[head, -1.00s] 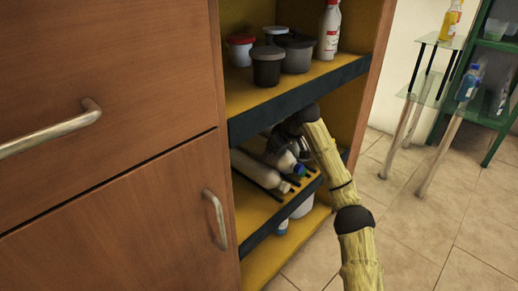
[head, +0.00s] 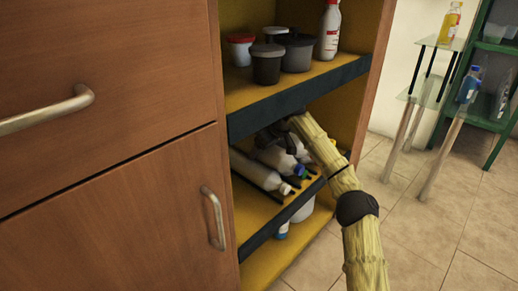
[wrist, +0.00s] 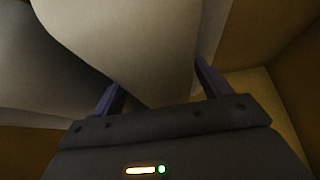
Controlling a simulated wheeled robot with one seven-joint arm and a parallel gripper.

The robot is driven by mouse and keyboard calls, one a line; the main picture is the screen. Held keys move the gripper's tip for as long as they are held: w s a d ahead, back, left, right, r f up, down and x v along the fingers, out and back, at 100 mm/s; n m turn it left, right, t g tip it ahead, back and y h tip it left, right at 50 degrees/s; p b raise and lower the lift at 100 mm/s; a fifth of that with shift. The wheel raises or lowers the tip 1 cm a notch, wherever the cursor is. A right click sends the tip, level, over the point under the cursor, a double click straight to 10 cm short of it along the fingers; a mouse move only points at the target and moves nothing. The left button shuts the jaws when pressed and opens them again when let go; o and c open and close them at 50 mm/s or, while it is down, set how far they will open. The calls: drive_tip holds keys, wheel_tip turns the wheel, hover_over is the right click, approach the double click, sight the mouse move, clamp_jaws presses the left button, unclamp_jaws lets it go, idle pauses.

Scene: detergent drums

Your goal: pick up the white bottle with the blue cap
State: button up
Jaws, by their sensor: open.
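My gripper (head: 268,142) is open, inside the cupboard above the back part of these bottles. In the wrist view my gripper (wrist: 158,88) has its two fingers apart, with a large whitish surface (wrist: 125,45) filling much of the view between and beyond them. I cannot tell which bottle this is, or whether the fingers touch it.
The upper shelf (head: 300,95) is close above my gripper and holds several tubs and a white bottle with a red cap (head: 329,32). The cupboard's right side wall (head: 372,85) is close to my arm. A glass-topped stand (head: 430,90) is at right; floor between is clear.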

drive_tip(key=shift+f, duration=0.3)
drive_tip(key=shift+a+f, duration=0.15)
drive_tip(key=shift+s, duration=0.15)
drive_tip(key=c, duration=1.4)
drive_tip(key=shift+c, duration=0.6)
